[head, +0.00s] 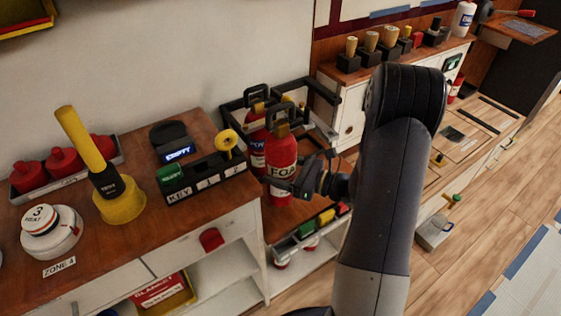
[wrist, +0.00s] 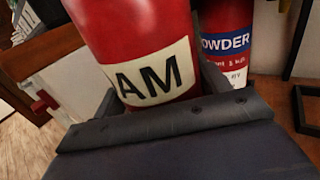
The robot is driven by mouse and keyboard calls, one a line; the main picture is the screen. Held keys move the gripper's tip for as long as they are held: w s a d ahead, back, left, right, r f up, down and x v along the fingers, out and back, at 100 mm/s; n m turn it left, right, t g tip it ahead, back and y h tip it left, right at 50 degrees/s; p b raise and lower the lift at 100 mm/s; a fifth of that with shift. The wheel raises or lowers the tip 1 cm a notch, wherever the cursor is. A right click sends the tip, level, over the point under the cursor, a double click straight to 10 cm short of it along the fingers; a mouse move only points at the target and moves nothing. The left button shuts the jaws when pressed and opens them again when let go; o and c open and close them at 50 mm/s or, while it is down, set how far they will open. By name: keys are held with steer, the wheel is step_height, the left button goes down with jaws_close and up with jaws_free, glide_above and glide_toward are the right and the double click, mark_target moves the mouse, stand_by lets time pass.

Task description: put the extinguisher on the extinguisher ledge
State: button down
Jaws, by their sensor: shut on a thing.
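My gripper (head: 306,184) is shut on a red extinguisher (head: 281,150) with a white FOAM label and a black handle on top. It looks roughly upright in the head view. In the wrist view the foam extinguisher (wrist: 140,50) fills the upper middle, its label partly cut off to "AM". A second red extinguisher (head: 256,150), labelled POWDER, stands just behind it and also shows in the wrist view (wrist: 225,45). A black rail frame (head: 296,88) surrounds that spot. I cannot tell whether the foam extinguisher's base touches anything.

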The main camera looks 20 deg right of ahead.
steer(key=shift+f+b, duration=0.4)
steer(key=shift+f, duration=1.4)
steer(key=shift+f, duration=0.2)
steer(key=shift+c, duration=0.8)
jaws_free()
steer(key=shift+s+d+r, duration=0.1)
steer(key=shift+d, duration=0.1)
steer(key=v, duration=1.1)
steer(key=shift+s+d, duration=0.2)
steer(key=shift+s, duration=0.1)
